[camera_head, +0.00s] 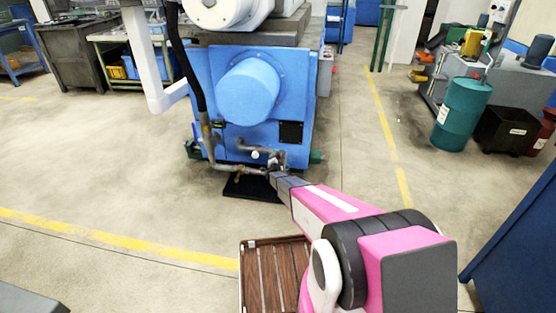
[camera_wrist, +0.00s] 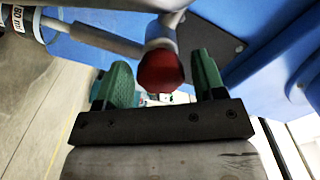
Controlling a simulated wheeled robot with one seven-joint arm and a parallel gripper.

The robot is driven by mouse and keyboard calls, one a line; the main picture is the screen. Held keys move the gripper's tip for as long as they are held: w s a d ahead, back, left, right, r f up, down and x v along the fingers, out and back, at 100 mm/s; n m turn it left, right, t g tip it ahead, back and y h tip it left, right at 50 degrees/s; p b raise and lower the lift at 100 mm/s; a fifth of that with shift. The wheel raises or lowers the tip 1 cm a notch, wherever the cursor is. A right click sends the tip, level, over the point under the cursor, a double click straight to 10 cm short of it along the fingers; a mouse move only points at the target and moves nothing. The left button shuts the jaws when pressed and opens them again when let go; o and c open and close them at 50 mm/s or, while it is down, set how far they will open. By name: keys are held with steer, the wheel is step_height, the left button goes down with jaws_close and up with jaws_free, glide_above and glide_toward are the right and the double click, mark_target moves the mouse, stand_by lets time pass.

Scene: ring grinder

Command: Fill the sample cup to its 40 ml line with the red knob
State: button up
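The red knob (camera_wrist: 160,72) sits at the end of a grey pipe fitting in the wrist view. My gripper (camera_wrist: 163,84) is open, with one green finger on each side of the knob and gaps showing between. Part of what looks like the sample cup (camera_wrist: 20,20), with an "80 m" marking, shows at the upper left of the wrist view. Its 40 ml line and any liquid in it are hidden. In the head view my gripper (camera_head: 274,171) is at the pipework (camera_head: 262,155) low on the blue machine. The knob cannot be made out there.
The blue machine (camera_head: 285,85) stands behind the pipework, with a black mat (camera_head: 252,187) on the floor below. A wooden slatted platform (camera_head: 270,270) lies in front. A teal drum (camera_head: 462,115) stands at the right. Open floor lies to the left.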

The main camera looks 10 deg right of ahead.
stand_by(0.3)
steer(key=v, duration=1)
steer(key=shift+s+a, duration=0.15)
steer(key=shift+s, duration=0.25)
steer(key=shift+r, duration=0.1)
stand_by(4.3)
